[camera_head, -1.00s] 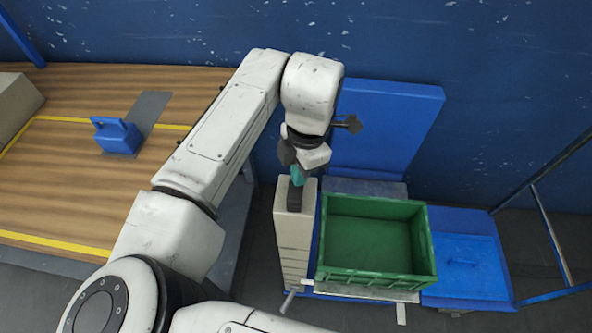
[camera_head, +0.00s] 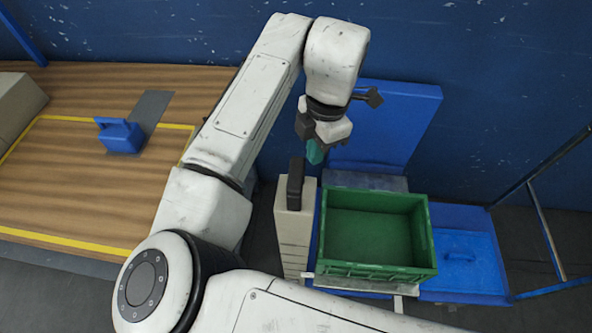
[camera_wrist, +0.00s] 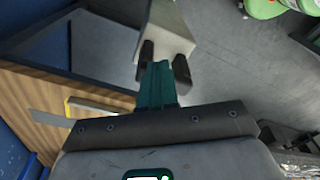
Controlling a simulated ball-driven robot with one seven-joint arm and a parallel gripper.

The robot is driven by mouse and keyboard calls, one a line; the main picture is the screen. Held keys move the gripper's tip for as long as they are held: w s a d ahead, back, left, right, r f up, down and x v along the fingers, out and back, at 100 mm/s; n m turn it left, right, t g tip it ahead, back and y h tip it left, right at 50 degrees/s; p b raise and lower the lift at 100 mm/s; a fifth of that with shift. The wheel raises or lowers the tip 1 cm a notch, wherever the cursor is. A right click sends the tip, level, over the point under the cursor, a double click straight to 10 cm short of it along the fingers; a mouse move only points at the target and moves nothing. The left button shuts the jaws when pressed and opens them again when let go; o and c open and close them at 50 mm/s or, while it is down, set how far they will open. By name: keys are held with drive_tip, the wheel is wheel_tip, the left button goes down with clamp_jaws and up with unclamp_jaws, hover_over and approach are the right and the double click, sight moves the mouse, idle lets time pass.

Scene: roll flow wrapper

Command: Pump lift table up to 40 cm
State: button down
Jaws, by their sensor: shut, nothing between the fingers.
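A green crate (camera_head: 377,268) rests on the lift table, whose light metal edge (camera_head: 352,285) shows below it in the head view. A tall beige column (camera_head: 294,235) stands against the crate's left side, with a black handle-like part (camera_head: 295,185) on top. My gripper (camera_head: 315,152), with teal fingers, is above and a little behind that black part, apart from it. In the wrist view my shut, empty fingers (camera_wrist: 157,82) point toward the beige column (camera_wrist: 172,28). Dark pieces beside the fingers partly overlap the column. The lift mechanism under the crate is hidden.
A wooden workbench (camera_head: 60,190) with a blue caddy (camera_head: 119,137) is at the left. A blue upright panel (camera_head: 385,120) stands behind the crate. A blue bin (camera_head: 462,262) and a metal frame (camera_head: 545,230) are at the right.

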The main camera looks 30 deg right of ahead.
wheel_tip(320, 180, up, 6)
drive_tip(key=shift+d, duration=0.3)
drive_tip(key=shift+d, duration=0.1)
idle(1.5)
